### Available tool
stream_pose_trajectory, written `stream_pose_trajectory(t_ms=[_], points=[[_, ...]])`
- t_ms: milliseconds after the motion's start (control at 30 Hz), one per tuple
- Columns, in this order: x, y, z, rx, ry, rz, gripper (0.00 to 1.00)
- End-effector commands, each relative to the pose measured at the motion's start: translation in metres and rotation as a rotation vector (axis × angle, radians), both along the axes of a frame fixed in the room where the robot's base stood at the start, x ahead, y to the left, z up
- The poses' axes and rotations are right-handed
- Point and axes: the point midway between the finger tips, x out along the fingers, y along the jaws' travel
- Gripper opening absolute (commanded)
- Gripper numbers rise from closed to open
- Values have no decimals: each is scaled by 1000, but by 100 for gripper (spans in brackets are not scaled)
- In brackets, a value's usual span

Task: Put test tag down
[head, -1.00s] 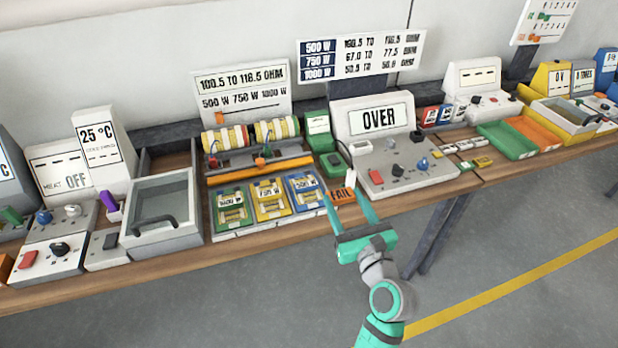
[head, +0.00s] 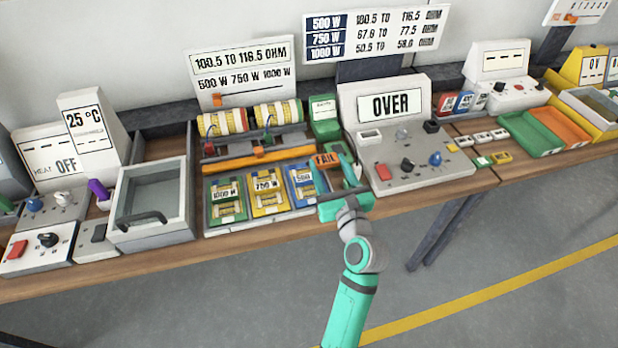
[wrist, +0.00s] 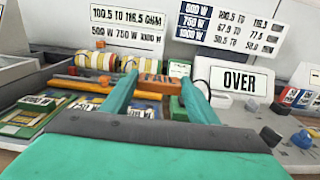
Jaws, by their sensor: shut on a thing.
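The test tag (head: 326,160) is a small orange plate marked FAIL. It is between the fingertips of my gripper (head: 332,166), which is shut on it. In the wrist view the tag (wrist: 155,84) spans the gap between the two green fingers. It appears above the bench, in front of a green meter (head: 324,118) and to the right of the blue holder (head: 303,183). The lower part of the meter is hidden behind the tag and gripper. I cannot tell the tag's exact height above the bench.
A grey tester showing OVER (head: 390,104) with knobs stands just right of my gripper. Green and yellow holders (head: 268,188) and an orange bar (head: 258,157) lie to the left. A glass-lidded box (head: 150,225) is farther left. The bench's front strip (head: 265,242) is clear.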

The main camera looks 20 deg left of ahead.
Motion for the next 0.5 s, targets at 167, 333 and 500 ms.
stream_pose_trajectory(t_ms=[167,333,500], points=[[10,30,-27,0,5,2,32],[16,48,-48,0,1,1,32],[19,56,-57,1,0,1,32]])
